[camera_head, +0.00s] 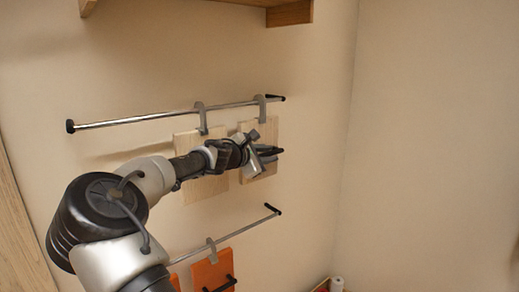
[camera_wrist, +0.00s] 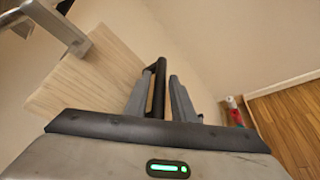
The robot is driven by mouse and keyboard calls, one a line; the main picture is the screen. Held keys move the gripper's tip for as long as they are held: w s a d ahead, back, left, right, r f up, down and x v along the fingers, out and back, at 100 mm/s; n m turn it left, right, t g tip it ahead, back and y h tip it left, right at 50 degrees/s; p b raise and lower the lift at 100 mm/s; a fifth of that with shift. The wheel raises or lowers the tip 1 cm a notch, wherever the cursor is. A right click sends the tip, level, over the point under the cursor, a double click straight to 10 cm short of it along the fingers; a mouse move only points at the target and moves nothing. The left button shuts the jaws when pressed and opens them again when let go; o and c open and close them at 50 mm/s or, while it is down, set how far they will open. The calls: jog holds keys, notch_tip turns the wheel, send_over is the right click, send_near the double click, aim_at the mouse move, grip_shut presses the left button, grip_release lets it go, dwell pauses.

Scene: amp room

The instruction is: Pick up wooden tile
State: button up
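Two pale wooden tiles hang side by side from grey hooks on the upper metal rail (camera_head: 160,117): a left tile (camera_head: 187,190) and a right tile (camera_head: 272,131). My gripper (camera_head: 272,153) is in front of the right tile and hides part of it. In the wrist view, a wooden tile (camera_wrist: 95,72) fills the upper left, with a black bar handle (camera_wrist: 158,85) standing off its right side. My gripper's fingers (camera_wrist: 160,97) lie on either side of this handle. They are apart, with a narrow gap showing between the handle and the right finger.
A lower rail (camera_head: 240,231) carries orange tiles (camera_head: 212,272), one with a black handle. A wooden shelf (camera_head: 290,12) is above. Small red and white items (camera_wrist: 234,108) stand near the floor at the right. Bare wall and open room lie right of the rails.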

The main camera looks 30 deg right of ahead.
jog(key=shift+w+d+f, duration=0.15)
jog(key=shift+w+d, duration=0.05)
jog(key=shift+d, duration=0.35)
grip_shut()
